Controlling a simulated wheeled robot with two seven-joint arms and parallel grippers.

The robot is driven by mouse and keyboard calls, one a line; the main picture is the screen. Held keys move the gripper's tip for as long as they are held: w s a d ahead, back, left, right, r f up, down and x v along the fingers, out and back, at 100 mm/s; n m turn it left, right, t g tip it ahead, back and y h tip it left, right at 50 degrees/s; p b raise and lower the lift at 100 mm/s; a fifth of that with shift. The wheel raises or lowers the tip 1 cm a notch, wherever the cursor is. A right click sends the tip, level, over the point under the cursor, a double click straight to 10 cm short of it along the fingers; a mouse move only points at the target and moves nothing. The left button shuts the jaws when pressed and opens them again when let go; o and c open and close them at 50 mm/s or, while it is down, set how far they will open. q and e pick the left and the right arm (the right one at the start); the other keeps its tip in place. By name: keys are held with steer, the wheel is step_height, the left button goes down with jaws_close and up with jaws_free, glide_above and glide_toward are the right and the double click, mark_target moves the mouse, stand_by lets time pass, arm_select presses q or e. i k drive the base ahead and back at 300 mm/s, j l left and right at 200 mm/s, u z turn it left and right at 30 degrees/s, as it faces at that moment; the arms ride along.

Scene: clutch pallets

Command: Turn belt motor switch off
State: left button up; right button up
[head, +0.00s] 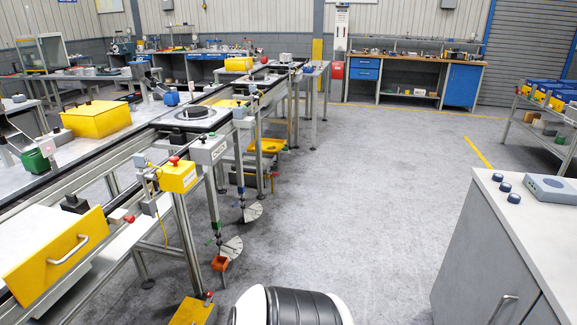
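No switch is plainly labelled as the belt motor switch at this size. A yellow control box (178,177) with a red button on top is mounted on the near side of the conveyor line (150,150). Neither of my grippers is in view.
A yellow drawer front (55,258) with a handle is at the lower left. A grey cabinet (500,240) with several dark knobs stands at the right. Open grey floor (360,190) lies between the line and the cabinet. A workbench (400,80) stands at the back.

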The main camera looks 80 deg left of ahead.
mark_target(174, 160)
steer(key=u, duration=3.5)
steer(key=i+l+u, duration=0.1)
steer(key=i+l, duration=0.25)
steer(key=i+l+u, duration=0.15)
steer(key=i+l, duration=0.2)
steer(key=i+l+u, duration=0.1)
steer(key=i+l, duration=0.2)
steer(key=l, duration=0.25)
steer(key=i+l+u, duration=0.1)
steer(key=i+l, duration=0.2)
steer(key=l, duration=0.15)
